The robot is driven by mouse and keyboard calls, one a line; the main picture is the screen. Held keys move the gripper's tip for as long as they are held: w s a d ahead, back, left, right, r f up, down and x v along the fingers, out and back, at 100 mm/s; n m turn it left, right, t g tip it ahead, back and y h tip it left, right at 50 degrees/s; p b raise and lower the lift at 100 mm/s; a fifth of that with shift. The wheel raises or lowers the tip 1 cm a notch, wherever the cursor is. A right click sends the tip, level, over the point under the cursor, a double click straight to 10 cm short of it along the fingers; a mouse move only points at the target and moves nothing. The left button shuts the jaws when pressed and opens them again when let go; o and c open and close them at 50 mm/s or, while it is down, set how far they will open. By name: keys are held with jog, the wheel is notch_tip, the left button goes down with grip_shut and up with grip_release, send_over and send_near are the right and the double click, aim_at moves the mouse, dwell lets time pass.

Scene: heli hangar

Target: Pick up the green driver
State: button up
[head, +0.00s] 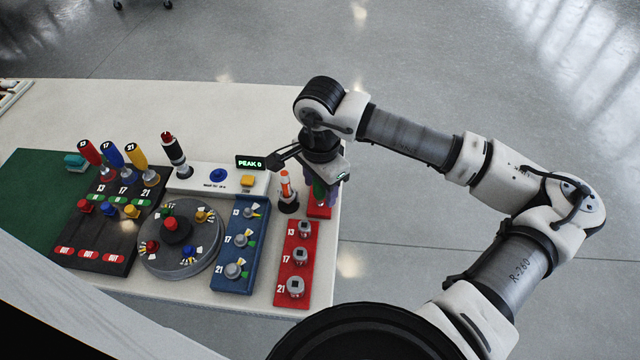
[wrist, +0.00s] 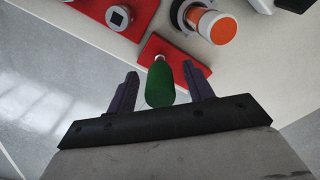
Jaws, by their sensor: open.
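The green driver (wrist: 160,84) stands with its thick green handle toward my gripper in the wrist view. Its lower end meets a red block (wrist: 168,52). My gripper (wrist: 160,73) is open, with one purple finger on each side of the handle and a gap visible on both sides. In the head view my gripper (head: 318,177) is over the right end of the table, and the green driver (head: 319,190) shows only in part beneath it, above the small red block (head: 319,212).
An orange-and-white driver (head: 286,187) stands in a dark round holder close to the left. A red board with sockets (head: 293,265) and a blue board (head: 238,243) lie nearer. Red, blue and yellow drivers stand farther left. Open floor lies right of the table edge.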

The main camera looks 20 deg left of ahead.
jog(key=c, duration=1.1)
jog(key=shift+o, duration=0.2)
jog(key=shift+r, duration=0.1)
